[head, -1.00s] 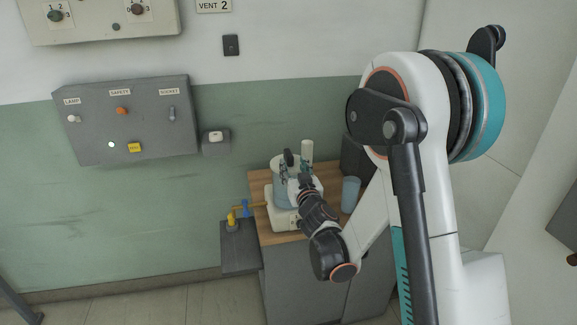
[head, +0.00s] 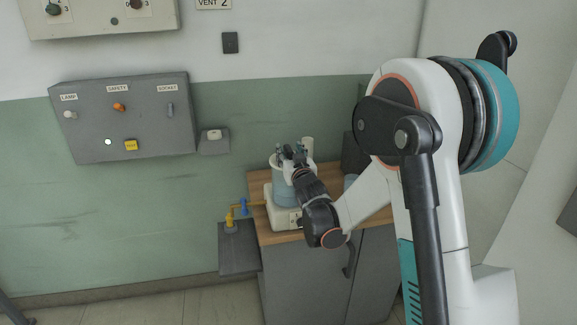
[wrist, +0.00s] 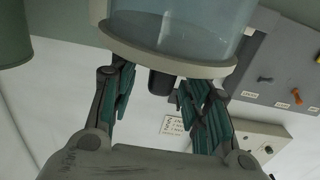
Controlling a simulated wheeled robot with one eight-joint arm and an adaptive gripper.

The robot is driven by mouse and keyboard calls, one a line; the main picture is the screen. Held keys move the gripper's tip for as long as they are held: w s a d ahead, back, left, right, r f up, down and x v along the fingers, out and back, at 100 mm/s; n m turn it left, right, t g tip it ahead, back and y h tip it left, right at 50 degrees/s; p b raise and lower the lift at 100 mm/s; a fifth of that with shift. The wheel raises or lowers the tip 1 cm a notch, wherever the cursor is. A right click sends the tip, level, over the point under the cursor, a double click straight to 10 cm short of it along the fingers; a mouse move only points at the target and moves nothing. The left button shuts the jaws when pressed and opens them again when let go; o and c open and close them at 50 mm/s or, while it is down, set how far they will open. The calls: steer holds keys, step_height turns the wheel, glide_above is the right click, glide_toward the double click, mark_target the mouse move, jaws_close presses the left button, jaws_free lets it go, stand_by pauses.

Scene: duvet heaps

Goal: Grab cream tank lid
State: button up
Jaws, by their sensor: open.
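The cream tank lid (wrist: 210,66) sits on the clear bluish tank (wrist: 185,25), which appears upside down in the wrist view. A dark knob (wrist: 160,83) stands out from the lid's middle. My gripper (wrist: 158,80) is open, with one green-and-grey finger on each side of the knob and visible gaps on both sides. In the head view, my gripper (head: 289,152) is at the top of the tank (head: 284,190) and hides much of the lid. I cannot tell whether the fingers touch the lid.
The tank stands on a white base (head: 285,219) on a wooden-topped cabinet (head: 261,180). A pale cylinder (head: 307,147) and a partly hidden blue cup (head: 350,181) stand to the right. Yellow and blue valves (head: 231,222) are at the left. A grey switch panel (head: 125,115) is on the wall.

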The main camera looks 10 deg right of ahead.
steer(key=shift+w, duration=1.05)
jaws_close()
